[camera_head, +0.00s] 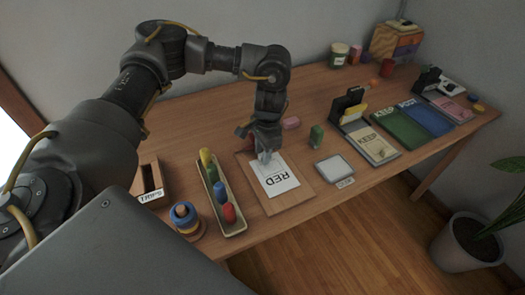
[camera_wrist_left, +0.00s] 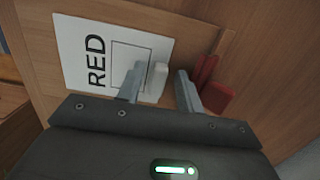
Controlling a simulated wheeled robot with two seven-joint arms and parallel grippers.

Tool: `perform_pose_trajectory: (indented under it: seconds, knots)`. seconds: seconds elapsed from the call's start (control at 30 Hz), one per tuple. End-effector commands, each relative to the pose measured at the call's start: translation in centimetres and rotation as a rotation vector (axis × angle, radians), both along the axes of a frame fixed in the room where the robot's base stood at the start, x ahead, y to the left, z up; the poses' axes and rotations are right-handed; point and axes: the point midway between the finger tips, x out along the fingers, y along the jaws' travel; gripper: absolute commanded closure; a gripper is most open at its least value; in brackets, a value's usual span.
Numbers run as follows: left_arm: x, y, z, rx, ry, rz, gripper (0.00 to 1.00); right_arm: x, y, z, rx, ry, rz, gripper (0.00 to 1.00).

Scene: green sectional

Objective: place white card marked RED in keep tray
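The white card marked RED (camera_head: 283,184) lies flat on a wooden board on the desk; the wrist view shows it at upper left (camera_wrist_left: 75,50), with a printed rectangle and a small pale block (camera_wrist_left: 156,82) standing at its edge. My left gripper (camera_head: 265,156) points down at the card's far edge. In the wrist view its two fingers (camera_wrist_left: 160,90) are apart, one over the card near the pale block, the other beyond its edge. Contact is unclear. My right gripper is not in view.
A red piece (camera_wrist_left: 212,92) lies beside the fingers. A green block (camera_head: 316,136) and a grey-white pad (camera_head: 335,168) stand between board and tray. A tray of coloured pegs (camera_head: 221,200) is left of the board. Green (camera_head: 398,128) and blue (camera_head: 427,118) panels lie beyond the beige tray.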

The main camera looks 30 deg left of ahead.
Motion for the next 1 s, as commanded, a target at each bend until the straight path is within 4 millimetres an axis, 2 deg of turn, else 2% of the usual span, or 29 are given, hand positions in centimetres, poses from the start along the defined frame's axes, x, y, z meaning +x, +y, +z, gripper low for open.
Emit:
perform_pose_trajectory:
  seconds: [0.17,0.23,0.33,0.5,0.7,0.83,1.0]
  knots:
    - [0.1,0.0,0.9,0.001,-0.003,0.0,0.64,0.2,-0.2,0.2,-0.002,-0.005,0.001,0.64]
    - [0.2,-0.1,2.0,0.0,-0.004,-0.001,0.64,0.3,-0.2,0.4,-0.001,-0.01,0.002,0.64]
    - [0.5,-0.2,4.0,0.001,-0.006,-0.001,0.64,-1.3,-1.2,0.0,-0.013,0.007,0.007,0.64]
    - [0.8,-0.4,7.7,0.001,-0.005,-0.001,0.64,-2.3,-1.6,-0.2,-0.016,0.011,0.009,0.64]
    - [1.0,-0.6,10.9,0.001,-0.004,0.0,0.64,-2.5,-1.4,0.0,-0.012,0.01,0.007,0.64]
    - [1.1,-0.6,11.9,0.0,-0.001,0.0,0.64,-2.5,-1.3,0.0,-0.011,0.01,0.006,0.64]
    - [1.1,-0.7,12.3,0.0,0.0,0.0,0.64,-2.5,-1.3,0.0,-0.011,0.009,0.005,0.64]
